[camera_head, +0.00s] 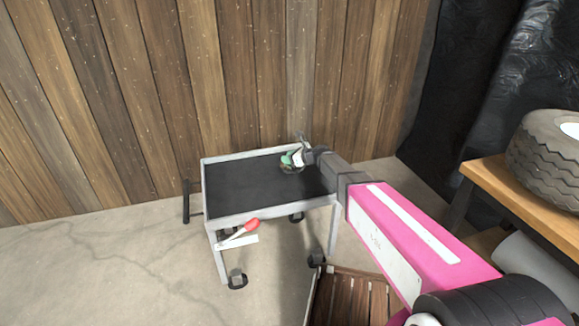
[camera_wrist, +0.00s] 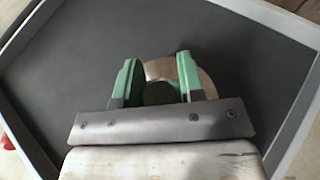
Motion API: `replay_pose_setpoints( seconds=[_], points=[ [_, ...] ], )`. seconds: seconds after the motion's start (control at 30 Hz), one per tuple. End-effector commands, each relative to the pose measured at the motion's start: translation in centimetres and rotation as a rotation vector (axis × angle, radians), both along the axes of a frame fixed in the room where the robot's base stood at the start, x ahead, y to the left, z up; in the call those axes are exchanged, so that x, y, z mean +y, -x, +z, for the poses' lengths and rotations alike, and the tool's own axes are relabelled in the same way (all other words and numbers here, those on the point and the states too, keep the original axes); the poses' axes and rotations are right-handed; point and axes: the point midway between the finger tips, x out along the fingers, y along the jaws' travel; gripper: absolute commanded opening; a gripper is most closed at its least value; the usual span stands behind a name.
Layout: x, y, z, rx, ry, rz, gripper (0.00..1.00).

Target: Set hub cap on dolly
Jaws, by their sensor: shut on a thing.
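The dolly (camera_head: 240,185) is a wheeled cart with a black top and a pale metal rim, standing by the wood wall. Its dark top (camera_wrist: 60,70) fills most of the wrist view. My gripper (camera_head: 288,159) is over the right back part of the dolly top. In the wrist view my gripper (camera_wrist: 158,82) has green fingers shut on the hub cap (camera_wrist: 205,82), a round tan metallic disc partly hidden by the fingers. The hub cap is over or on the dolly top; I cannot tell whether it touches.
A red-handled tool (camera_head: 240,229) shows below the dolly's front edge. A tyre (camera_head: 548,150) sits on a wooden bench (camera_head: 490,172) at the right. A slatted wooden crate (camera_head: 350,298) stands on the floor in front. The left of the dolly top is clear.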

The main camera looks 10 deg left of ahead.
Motion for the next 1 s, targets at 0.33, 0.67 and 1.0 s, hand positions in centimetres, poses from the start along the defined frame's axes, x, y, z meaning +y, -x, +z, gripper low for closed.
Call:
replay_pose_setpoints(
  seconds=[0.33,0.67,1.0],
  points=[
    [-0.3,-0.6,-2.5,0.001,0.001,0.001,0.11],
    [-0.4,-0.5,-4.4,-0.001,0.0,0.001,0.11],
    [-0.4,-0.5,-4.7,0.0,0.0,0.001,0.61]
  ],
)
